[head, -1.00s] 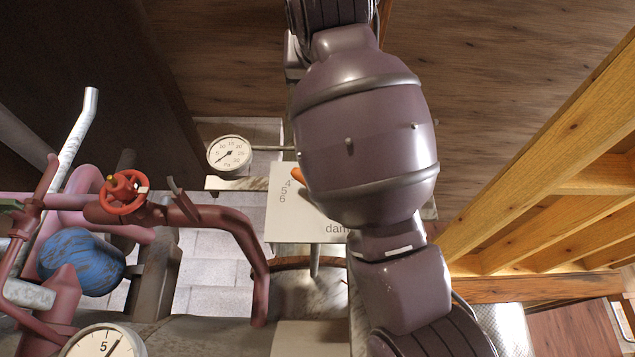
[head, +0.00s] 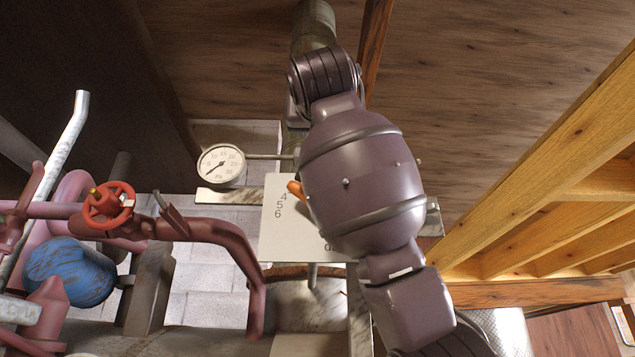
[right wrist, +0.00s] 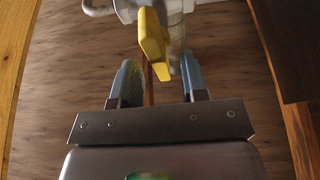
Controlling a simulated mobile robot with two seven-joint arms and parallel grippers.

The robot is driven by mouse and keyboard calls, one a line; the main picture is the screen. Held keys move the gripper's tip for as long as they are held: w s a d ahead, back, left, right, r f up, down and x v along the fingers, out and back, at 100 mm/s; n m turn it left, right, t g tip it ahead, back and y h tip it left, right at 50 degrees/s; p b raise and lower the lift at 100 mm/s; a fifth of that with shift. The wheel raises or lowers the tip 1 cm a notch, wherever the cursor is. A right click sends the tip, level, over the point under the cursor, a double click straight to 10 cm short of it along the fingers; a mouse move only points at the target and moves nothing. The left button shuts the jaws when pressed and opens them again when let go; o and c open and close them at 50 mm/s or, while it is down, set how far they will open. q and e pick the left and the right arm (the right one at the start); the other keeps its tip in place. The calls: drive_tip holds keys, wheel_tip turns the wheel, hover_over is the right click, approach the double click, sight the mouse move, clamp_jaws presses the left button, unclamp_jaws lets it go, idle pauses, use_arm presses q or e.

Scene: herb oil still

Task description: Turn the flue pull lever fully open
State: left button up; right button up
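A yellow lever handle (right wrist: 153,42) on a pale metal fitting (right wrist: 122,8) is at the top of the right wrist view; I take it for the flue pull lever. My right gripper (right wrist: 157,78) is open, its two blue-grey fingers spread. The handle shows between and beyond the fingertips, with visible gaps on both sides. Whether the handle reaches between the fingers in depth I cannot tell. In the head view my right arm crosses the middle, and my right gripper and the yellow handle are not visible there. My left gripper is in neither view.
Behind my arm is a white plate (head: 283,235) with numbers and an orange tip (head: 295,189) near it. A round gauge (head: 221,165) and a red handwheel (head: 108,205) on pipes are left. Wooden framing (head: 560,180) stands right.

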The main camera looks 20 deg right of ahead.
drive_tip(key=shift+w+d+r, duration=0.1)
drive_tip(key=shift+w, duration=0.35)
clamp_jaws()
